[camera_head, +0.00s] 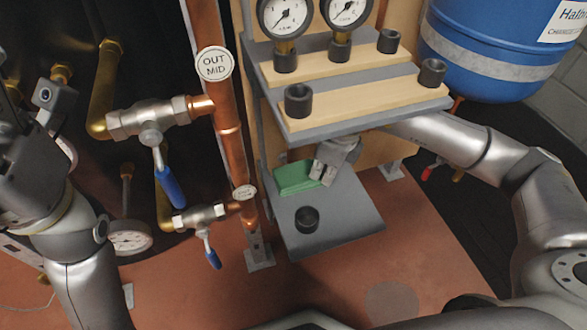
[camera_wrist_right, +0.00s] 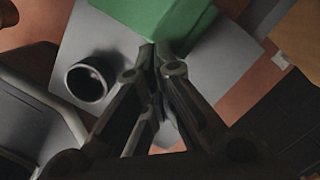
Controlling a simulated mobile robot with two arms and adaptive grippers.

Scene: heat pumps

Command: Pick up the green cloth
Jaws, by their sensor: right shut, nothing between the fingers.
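The green cloth (camera_head: 294,179) looks like a folded flat block. It lies on the lower grey shelf, toward its back left. My right gripper (camera_head: 322,175) is at the cloth's right side, under the upper shelf. In the right wrist view, the gripper (camera_wrist_right: 155,60) is shut and empty, with its fingertips close to the near edge of the cloth (camera_wrist_right: 150,15). Whether they touch it is unclear. My left arm's wrist end shows at the left edge of the head view; its fingers cannot be made out.
The lower shelf (camera_head: 335,222) also holds a black cup (camera_head: 307,219), left of the fingers in the right wrist view (camera_wrist_right: 88,80). The upper shelf (camera_head: 365,118) with black cups and gauges overhangs it. Copper pipe (camera_head: 229,125) and valves stand left; a blue tank (camera_head: 480,50) stands right.

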